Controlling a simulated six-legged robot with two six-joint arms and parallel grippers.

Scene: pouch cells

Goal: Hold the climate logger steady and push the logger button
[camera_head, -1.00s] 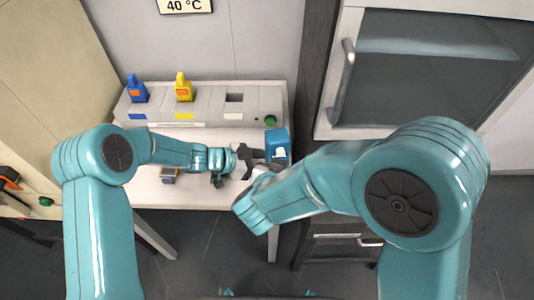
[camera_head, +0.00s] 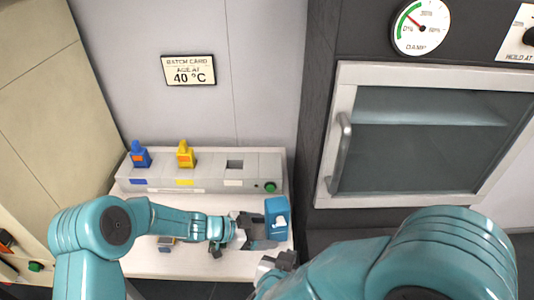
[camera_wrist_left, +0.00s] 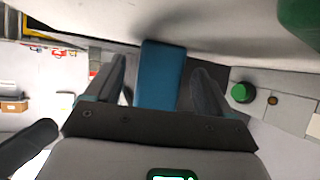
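The climate logger appears to be the blue box (camera_head: 277,211) with a pale patch on its front, at the right end of the white bench. My left gripper (camera_head: 264,232) is at its left side. In the left wrist view, the blue body (camera_wrist_left: 160,75) stands between the two spread fingers (camera_wrist_left: 163,85), with narrow gaps showing at the sides, so the gripper looks open around it. My right gripper (camera_head: 281,262) is just below and in front of the box, apart from it; its finger opening is unclear. I cannot make out the logger button.
A glass-door oven (camera_head: 425,135) stands at right.

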